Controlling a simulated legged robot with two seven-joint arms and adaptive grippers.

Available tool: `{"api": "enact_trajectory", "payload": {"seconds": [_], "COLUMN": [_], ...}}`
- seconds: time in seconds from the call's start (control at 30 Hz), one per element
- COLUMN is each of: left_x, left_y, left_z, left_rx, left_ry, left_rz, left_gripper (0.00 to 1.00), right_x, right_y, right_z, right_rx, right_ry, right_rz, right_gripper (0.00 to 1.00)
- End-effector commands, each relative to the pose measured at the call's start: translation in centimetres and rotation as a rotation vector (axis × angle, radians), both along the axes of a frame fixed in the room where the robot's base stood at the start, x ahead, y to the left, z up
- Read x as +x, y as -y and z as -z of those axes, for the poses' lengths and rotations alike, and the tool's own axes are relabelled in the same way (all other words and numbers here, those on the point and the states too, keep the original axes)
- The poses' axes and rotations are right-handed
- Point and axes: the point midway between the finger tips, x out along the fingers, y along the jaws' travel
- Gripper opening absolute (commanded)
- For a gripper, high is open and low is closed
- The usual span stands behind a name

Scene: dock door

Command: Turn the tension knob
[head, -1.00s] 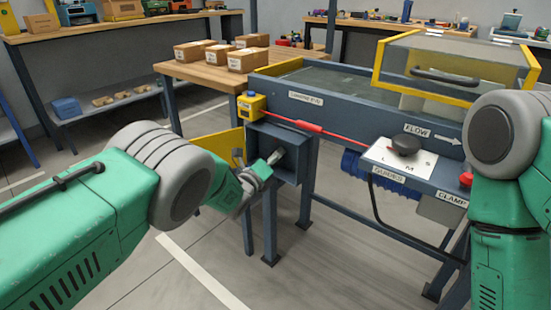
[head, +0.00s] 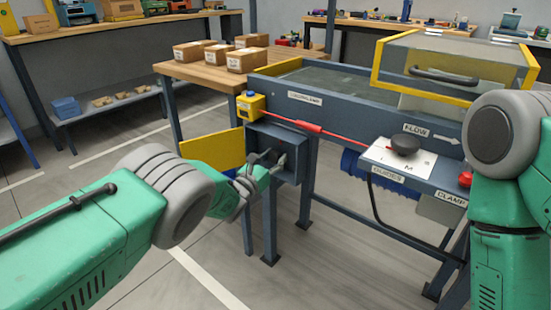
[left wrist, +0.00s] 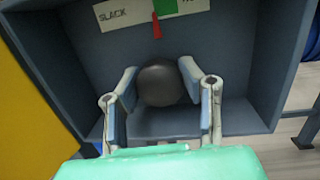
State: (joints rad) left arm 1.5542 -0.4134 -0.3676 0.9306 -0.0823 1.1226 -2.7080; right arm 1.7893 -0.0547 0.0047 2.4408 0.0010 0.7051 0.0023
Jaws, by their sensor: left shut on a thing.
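The tension knob (left wrist: 161,84) is a dark round knob inside a blue-grey open box (left wrist: 246,112), under a label reading SLACK with a green patch and a red pointer (left wrist: 156,27). My left gripper (left wrist: 160,88) has one finger on each side of the knob and is shut on it. In the head view my left gripper (head: 270,165) reaches into the box (head: 298,140) on the conveyor's near left end, and the knob is hidden there. My right arm shows at the right edge, but its gripper is out of view.
A yellow panel (head: 213,151) stands left of the box, close to my left wrist. A plate with a black knob (head: 405,145), labelled GUIDES, is further right. Cartons (head: 247,60) stand on a table behind.

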Motion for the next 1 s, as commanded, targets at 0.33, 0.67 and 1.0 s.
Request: {"api": "enact_trajectory", "payload": {"seconds": [0.33, 0.67, 1.0], "left_x": [-0.19, -0.21, -0.22], "left_y": [-0.25, -0.27, -0.29], "left_z": [0.75, 0.78, 0.82], "left_rx": [0.177, 0.237, 0.241], "left_ry": [0.112, 0.155, 0.157], "left_rz": [-0.002, -0.002, -0.003], "left_gripper": [0.05, 0.05, 0.05], "right_x": [0.00, 0.00, 0.00], "right_y": [0.00, 0.00, 0.00], "right_z": [0.02, 0.02, 0.02], "right_rx": [0.000, 0.000, 0.000], "right_ry": [0.000, 0.000, 0.000], "right_rz": [0.000, 0.000, 0.000], "right_gripper": [0.40, 0.40, 0.40]}}
